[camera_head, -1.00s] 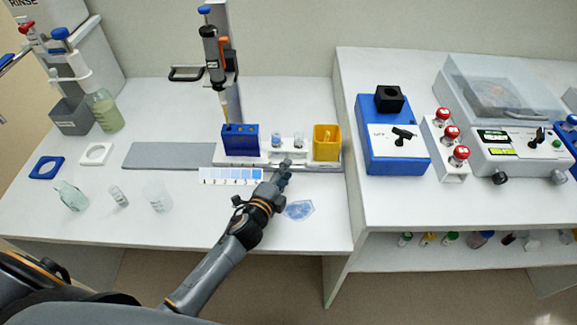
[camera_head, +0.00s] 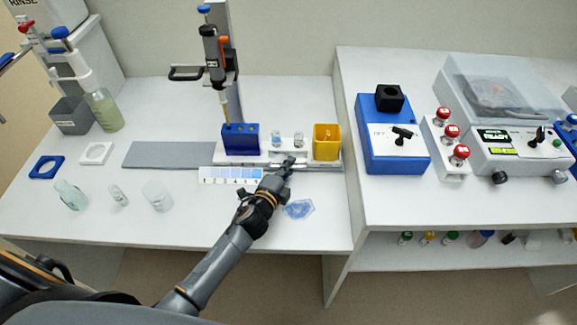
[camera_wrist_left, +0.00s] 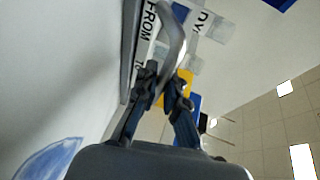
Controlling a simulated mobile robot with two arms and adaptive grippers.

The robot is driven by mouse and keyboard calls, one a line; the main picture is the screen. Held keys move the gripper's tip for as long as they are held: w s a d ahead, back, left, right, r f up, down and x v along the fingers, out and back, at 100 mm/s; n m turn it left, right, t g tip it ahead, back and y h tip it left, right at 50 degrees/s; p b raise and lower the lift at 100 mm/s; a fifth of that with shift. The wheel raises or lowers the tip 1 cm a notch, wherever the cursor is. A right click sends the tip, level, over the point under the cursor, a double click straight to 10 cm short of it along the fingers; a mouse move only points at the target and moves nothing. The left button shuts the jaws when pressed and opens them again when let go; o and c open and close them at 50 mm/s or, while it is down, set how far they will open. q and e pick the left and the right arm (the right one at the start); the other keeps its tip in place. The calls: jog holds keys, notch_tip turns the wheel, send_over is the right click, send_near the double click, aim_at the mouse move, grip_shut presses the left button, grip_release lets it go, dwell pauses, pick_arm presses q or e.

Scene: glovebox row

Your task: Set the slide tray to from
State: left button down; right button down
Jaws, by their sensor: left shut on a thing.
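The slide tray (camera_head: 303,158) is a white carrier on a grey rail. It stands at the rail's right end and bears a blue block, two small vials and a yellow cup. My left gripper (camera_head: 287,163) is at the tray's front edge. In the left wrist view my left gripper (camera_wrist_left: 165,85) is shut on a curved metal handle (camera_wrist_left: 174,40). A FROM label (camera_wrist_left: 148,22) shows beside the handle, with part of another label, apparently TO, lower down. The fingers hide part of the handle. My right gripper is not in view.
The rail's grey plate (camera_head: 170,155) is bare left of the tray. A pipette on a stand (camera_head: 212,55) hangs over the blue block (camera_head: 241,139). The yellow cup (camera_head: 326,150) is at the right end. A colour strip (camera_head: 230,175) and blue patch (camera_head: 298,209) lie in front.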

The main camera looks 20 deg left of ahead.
aim_at(272, 166)
pick_arm(q)
jog(key=a, duration=0.2)
jog(key=s+a, duration=0.1)
jog(key=a, duration=0.1)
jog(key=shift+s+a+p, duration=0.2)
jog(key=shift+a+p, duration=0.1)
jog(key=shift+p, duration=0.1)
jog(key=c, duration=1.4)
grip_release()
jog(key=shift+d, duration=0.15)
jog(key=v, duration=1.2)
